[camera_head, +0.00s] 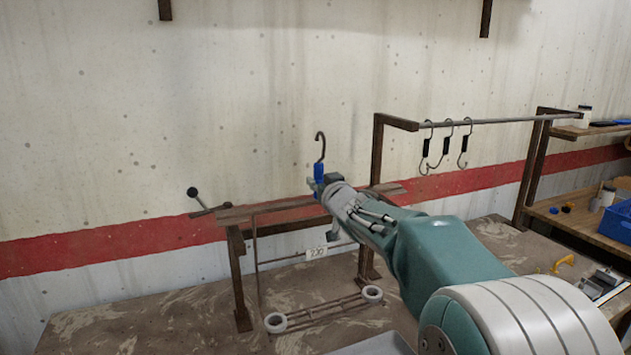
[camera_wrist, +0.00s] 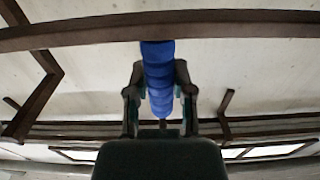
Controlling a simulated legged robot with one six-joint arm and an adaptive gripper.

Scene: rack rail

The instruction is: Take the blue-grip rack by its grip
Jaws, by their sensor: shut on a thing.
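The blue grip (camera_head: 319,172) stands upright, with a dark hook (camera_head: 320,146) curving above it. My gripper (camera_head: 321,186) is shut on this grip, above the brown stand on the bench. In the wrist view the ribbed blue grip (camera_wrist: 158,72) runs between the two fingers of my gripper (camera_wrist: 159,88). A thin rack frame (camera_head: 257,262) with a white number tag (camera_head: 316,252) shows below, with lower rods and two pale rings (camera_head: 275,322) at its ends. My arm hides part of the link between grip and frame.
A brown stand (camera_head: 238,280) rises close around the rack, with a black-knobbed lever (camera_head: 194,193) at left. At right, a raised rail (camera_head: 500,121) carries several black-grip hooks (camera_head: 446,145). Farther right are shelves and a blue bin (camera_head: 616,222).

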